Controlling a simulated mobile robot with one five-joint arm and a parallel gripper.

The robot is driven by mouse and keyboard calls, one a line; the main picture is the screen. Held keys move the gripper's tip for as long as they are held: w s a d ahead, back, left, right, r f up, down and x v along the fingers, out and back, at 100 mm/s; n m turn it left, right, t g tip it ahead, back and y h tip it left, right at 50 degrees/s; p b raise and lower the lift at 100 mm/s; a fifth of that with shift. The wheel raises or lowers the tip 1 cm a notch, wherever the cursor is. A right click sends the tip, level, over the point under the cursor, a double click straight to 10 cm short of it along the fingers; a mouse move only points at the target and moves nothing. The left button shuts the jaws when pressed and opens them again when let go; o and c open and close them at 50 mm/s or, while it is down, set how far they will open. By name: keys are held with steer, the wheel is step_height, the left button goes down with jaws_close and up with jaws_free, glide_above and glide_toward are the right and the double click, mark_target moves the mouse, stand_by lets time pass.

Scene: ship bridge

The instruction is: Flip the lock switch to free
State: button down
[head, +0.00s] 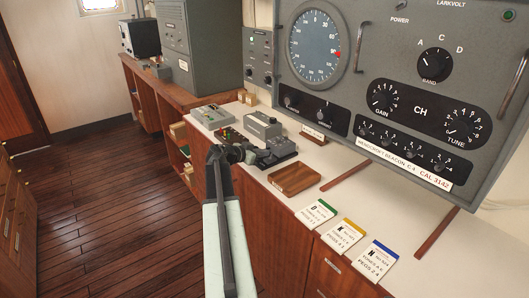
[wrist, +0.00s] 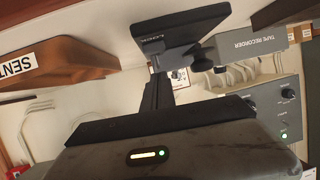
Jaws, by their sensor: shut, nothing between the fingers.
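A dark box marked LOCK (wrist: 180,32) shows at the top middle of the wrist view. In the head view a dark unit (head: 279,149) sits on the white counter beside the grey tape recorder (head: 263,126), which is also in the wrist view (wrist: 252,46). My gripper (head: 247,155) is at the left edge of the dark unit in the head view, shut and empty. In the wrist view its dark fingers (wrist: 158,92) reach up to the LOCK box; I cannot tell whether they touch it. The switch's position cannot be made out.
A panel with colored buttons (head: 229,136) is to the left. A large grey radio console (head: 400,75) stands behind. The wooden floor at left is clear.

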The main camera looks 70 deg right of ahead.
steer(key=w+a+r+p, duration=0.1)
steer(key=a+r+p, duration=0.4)
steer(key=r+p, duration=0.7)
steer(key=shift+w+r, duration=0.15)
steer(key=shift+r, duration=0.25)
